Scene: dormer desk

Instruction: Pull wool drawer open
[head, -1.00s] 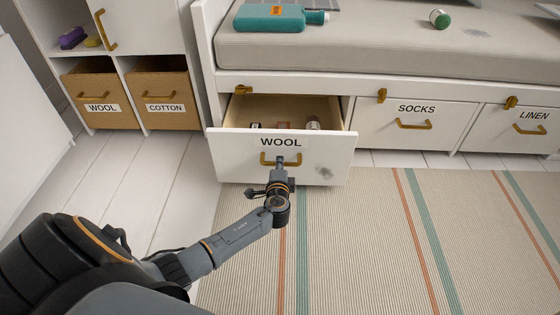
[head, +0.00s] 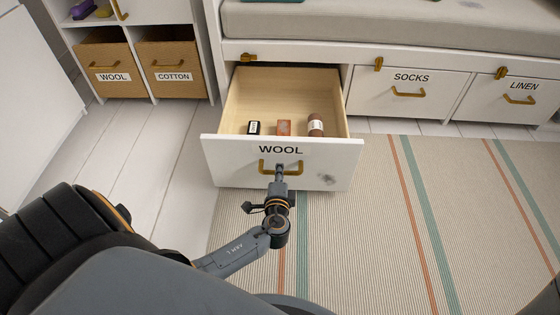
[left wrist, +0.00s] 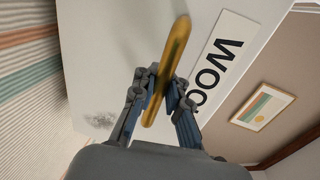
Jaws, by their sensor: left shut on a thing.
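The wool drawer (head: 231,152) under the bench stands pulled well out, with its label "WOOL" on a white front. Inside it lie a small black-and-white item (head: 254,127), an orange-brown block (head: 284,128) and a dark brown roll with a pale label (head: 315,125). My left gripper (head: 279,171) is shut on the drawer's brass handle (head: 263,165). In the left wrist view the handle (left wrist: 176,50) passes between the fingers of the left gripper (left wrist: 160,92). My right gripper is not in view.
The socks drawer (head: 375,108) and linen drawer (head: 500,118) are shut to the right. Cardboard wool (head: 110,61) and cotton (head: 176,62) boxes sit in the shelf at the left. A striped rug (head: 360,240) covers clear floor in front.

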